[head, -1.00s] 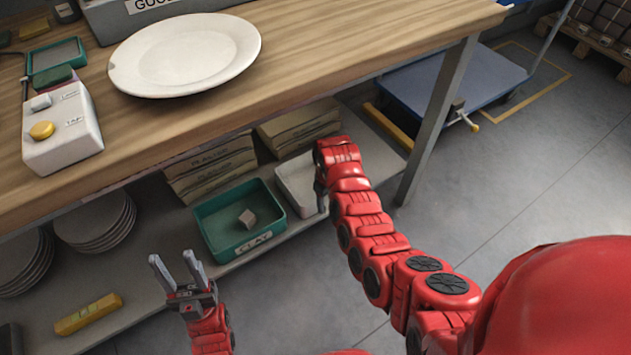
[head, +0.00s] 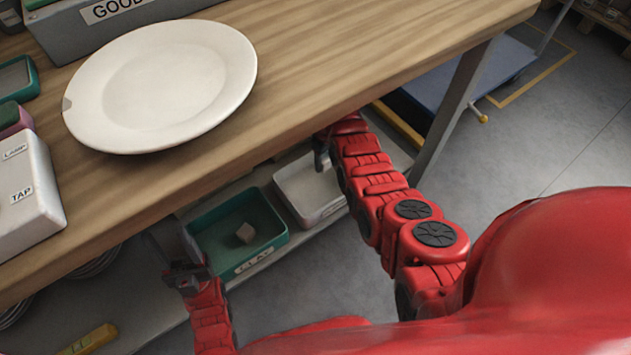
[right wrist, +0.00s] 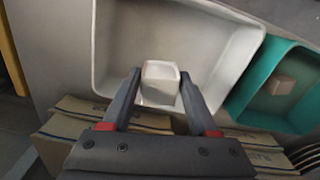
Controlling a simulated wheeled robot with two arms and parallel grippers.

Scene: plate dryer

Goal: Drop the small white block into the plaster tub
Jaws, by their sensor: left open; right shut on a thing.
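The small white block (right wrist: 160,83) sits between the fingers of my right gripper (right wrist: 160,75), which is shut on it. In the right wrist view the block is over the inside of the white tub (right wrist: 118,40). I cannot tell its height above the tub floor. In the head view the white tub (head: 305,187) is on the lower shelf; its front label is too small to read. My right gripper (head: 322,152) is partly hidden there under the worktop edge, and the block is not visible. My left gripper (head: 170,242) is open and empty beside the green tub.
The wooden worktop (head: 330,70) overhangs the shelf and carries a white plate (head: 160,85) and a switch box (head: 25,195). A table leg (head: 455,105) stands to the right.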

